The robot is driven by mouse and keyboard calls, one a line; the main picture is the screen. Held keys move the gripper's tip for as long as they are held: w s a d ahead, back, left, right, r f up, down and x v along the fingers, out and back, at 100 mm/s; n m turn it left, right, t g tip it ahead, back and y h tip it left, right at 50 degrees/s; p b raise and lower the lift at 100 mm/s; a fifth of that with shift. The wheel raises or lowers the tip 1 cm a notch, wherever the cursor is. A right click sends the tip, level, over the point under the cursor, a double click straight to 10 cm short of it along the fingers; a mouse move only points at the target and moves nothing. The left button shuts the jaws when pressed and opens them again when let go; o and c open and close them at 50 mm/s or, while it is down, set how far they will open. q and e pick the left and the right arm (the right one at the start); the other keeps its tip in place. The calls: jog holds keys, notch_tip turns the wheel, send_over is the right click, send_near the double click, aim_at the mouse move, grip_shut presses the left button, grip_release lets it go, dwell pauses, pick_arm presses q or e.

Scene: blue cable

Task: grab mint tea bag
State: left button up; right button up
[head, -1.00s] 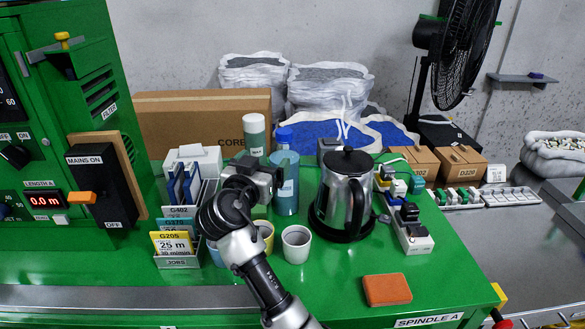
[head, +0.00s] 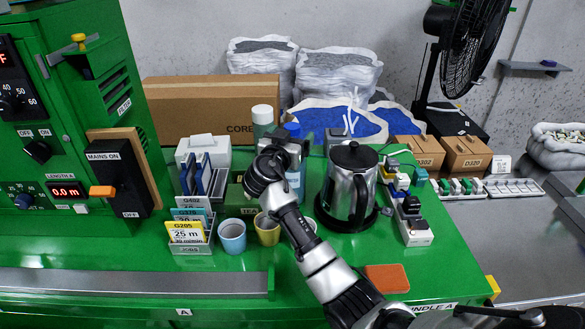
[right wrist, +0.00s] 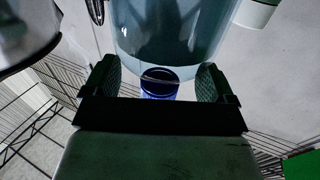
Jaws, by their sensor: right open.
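No mint tea bag can be made out in either view. A dark green box with a TEA label (head: 249,211) stands behind the cups, partly hidden by my right arm. My right gripper (head: 288,145) is in front of the blue-capped bottle (head: 293,130) and the top of a teal cylinder (head: 296,182). In the right wrist view its two fingers (right wrist: 158,80) are apart. A translucent blue vessel and a dark blue round part (right wrist: 160,82) show between and beyond them; I cannot tell whether they touch. My left gripper is not in view.
A kettle (head: 350,185) stands right of my arm. Blue (head: 232,237) and yellow (head: 267,231) cups stand left of it; another cup is mostly hidden. A job-card holder (head: 190,249) is further left. An orange block (head: 386,278) lies at the front, with clear green bench beside it.

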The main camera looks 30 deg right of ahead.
jog(key=shift+s+a, duration=0.1)
jog(key=shift+a, duration=0.05)
jog(key=c, duration=1.6)
jog(key=shift+f, duration=0.1)
grip_shut()
jog(key=shift+f, duration=0.1)
